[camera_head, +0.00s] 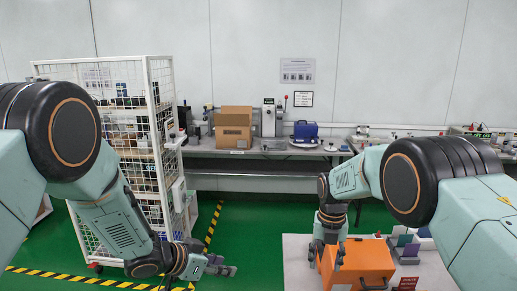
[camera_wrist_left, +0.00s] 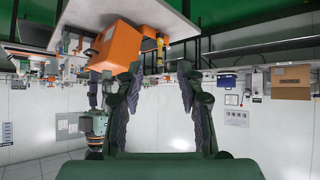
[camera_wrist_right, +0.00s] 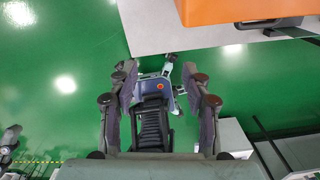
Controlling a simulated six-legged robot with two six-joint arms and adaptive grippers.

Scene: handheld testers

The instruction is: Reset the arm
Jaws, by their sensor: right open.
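My left gripper (camera_head: 218,266) hangs over the green floor at the lower left, apart from the tables. In the left wrist view its two fingers (camera_wrist_left: 159,72) stand apart with nothing between them. I cannot tell whether the right gripper touches the box in the head view.
A white wire rack (camera_head: 152,110) with shelves stands behind my left arm. Small testers (camera_head: 405,243) stand right of the orange box. Green floor (camera_head: 250,220) is clear between the arms.

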